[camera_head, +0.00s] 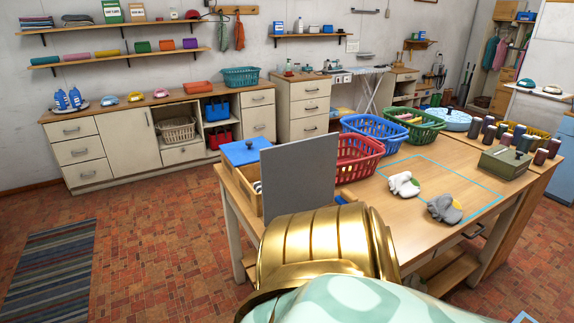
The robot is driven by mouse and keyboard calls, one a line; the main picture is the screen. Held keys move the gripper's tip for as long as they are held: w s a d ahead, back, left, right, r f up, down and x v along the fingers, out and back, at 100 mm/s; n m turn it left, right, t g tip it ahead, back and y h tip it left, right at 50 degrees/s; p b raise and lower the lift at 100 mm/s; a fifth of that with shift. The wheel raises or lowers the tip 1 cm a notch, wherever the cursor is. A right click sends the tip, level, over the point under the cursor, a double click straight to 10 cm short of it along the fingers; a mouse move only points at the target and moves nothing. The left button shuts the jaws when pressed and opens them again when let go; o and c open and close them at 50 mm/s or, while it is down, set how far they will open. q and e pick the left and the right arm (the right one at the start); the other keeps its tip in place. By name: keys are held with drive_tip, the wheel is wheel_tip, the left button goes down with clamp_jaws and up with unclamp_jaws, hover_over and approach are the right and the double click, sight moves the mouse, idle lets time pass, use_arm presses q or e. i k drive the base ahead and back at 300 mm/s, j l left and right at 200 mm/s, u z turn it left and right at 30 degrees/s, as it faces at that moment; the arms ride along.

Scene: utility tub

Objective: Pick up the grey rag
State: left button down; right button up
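A large gold and mint part, seemingly of my own arm, fills the bottom centre and hides the table's near left part. Neither gripper's fingers show, and nothing visible touches the grey rag.
The table (375,195) also holds a red basket (358,160), a blue basket (376,133), a green basket (412,128), a grey-green box (505,162) and several dark cylinders. An upright grey panel (298,180) stands at the left end beside a blue-lidded box (244,152). Tabletop around the rags is clear.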

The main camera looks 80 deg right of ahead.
sight(445, 207)
drive_tip(key=i+l+z, duration=0.1)
drive_tip(key=i+z, duration=0.7)
drive_tip(key=i+j+z, duration=0.15)
drive_tip(key=i+z, duration=0.25)
drive_tip(key=i+l+z, duration=0.1)
drive_tip(key=i+z, duration=0.25)
drive_tip(key=z, duration=0.15)
drive_tip(key=i+z, duration=0.3)
drive_tip(key=z, duration=0.2)
drive_tip(key=i+j+z, duration=0.15)
drive_tip(key=i+z, duration=0.2)
drive_tip(key=z, duration=0.15)
drive_tip(key=i+j+z, duration=0.25)
drive_tip(key=z, duration=0.25)
drive_tip(key=i+z, duration=0.2)
drive_tip(key=z, duration=0.2)
drive_tip(key=i+j+z, duration=0.15)
drive_tip(key=z, duration=0.25)
drive_tip(key=i+j+z, duration=0.15)
drive_tip(key=z, duration=0.25)
drive_tip(key=i+j+z, duration=0.1)
drive_tip(key=z, duration=0.3)
drive_tip(key=i+j+z, duration=0.1)
drive_tip(key=j+z, duration=0.3)
drive_tip(key=l, duration=0.1)
